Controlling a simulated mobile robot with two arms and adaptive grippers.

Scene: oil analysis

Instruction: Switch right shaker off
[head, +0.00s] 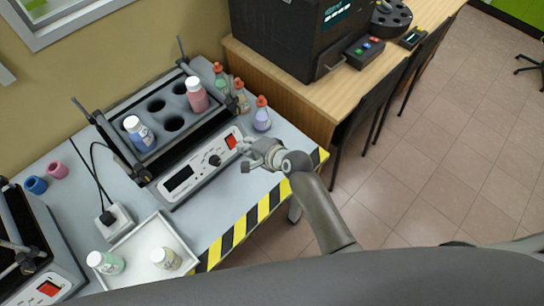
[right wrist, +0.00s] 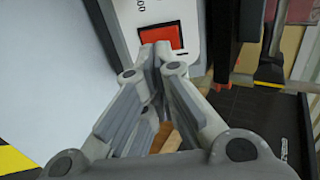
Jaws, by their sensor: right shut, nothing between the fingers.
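The right shaker (head: 195,165) stands on the grey bench with its white front panel facing me. Its panel carries a dark display, a black knob (head: 214,160) and a red rocker switch (head: 231,141) at the right end. The switch shows large in the right wrist view (right wrist: 160,37). My right gripper (head: 247,153) is shut and empty, with its fingertips (right wrist: 156,50) just in front of the switch and overlapping its lower edge in the wrist view. I cannot tell whether they touch it. My left gripper is not in view.
Two bottles sit in the shaker's rack: blue-labelled (head: 139,132) and red (head: 197,94). Several orange-capped bottles (head: 262,115) stand right of it. A white tray (head: 140,254) with two bottles and another shaker (head: 50,262) are at left. The bench edge has yellow-black tape (head: 251,218).

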